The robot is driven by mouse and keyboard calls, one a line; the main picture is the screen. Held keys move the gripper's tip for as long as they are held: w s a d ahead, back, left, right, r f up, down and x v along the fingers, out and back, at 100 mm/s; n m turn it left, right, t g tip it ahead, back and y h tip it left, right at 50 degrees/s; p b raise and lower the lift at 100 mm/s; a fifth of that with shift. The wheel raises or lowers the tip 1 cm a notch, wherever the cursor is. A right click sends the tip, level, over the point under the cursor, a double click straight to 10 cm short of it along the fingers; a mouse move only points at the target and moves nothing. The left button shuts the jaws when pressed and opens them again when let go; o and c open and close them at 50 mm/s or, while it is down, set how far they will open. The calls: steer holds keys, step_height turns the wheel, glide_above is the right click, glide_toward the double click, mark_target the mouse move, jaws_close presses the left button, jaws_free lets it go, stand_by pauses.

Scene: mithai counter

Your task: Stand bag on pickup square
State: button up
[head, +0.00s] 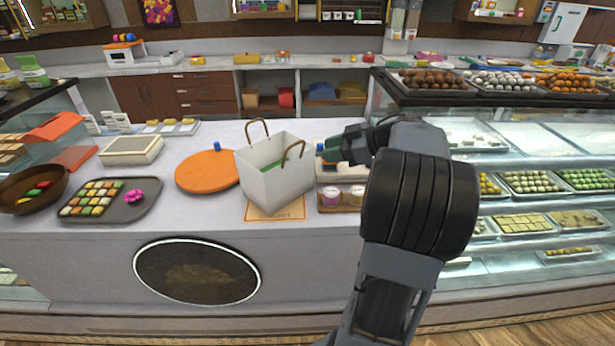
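A white paper bag (270,184) with two brown loop handles stands upright at the middle of the counter, its top open. Something green shows inside it. The orange pickup square (288,213) shows under and in front of the bag; the bag covers most of it. Whether the bag's base touches the square all around is hidden. My gripper (322,152), with green at its tips, is just right of the bag's right handle and seems apart from it. The finger gap is too small and turned away to tell whether it is open or shut.
An orange round board (208,172) lies left of the bag, and a grey tray of sweets (111,200) farther left. A small rack with jars (342,198) stands right of the bag, under my arm. A glass display case (540,185) fills the right.

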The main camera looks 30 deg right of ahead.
steer(key=w+a+r+m+t+h, duration=0.5)
steer(key=w+r+m+t+h, duration=0.15)
steer(key=w+h, duration=0.2)
steer(key=s+a+f+m+g, duration=0.2)
steer(key=s+a+f+g, duration=0.4)
steer(key=s+a+f, duration=0.2)
steer(key=s+a+f+m+g, duration=0.2)
steer(key=s+a+f+g, duration=0.4)
steer(key=s, duration=0.7)
step_height(320, 180, down, 3)
steer(key=shift+a+h, duration=0.35)
steer(key=shift+a, duration=0.75)
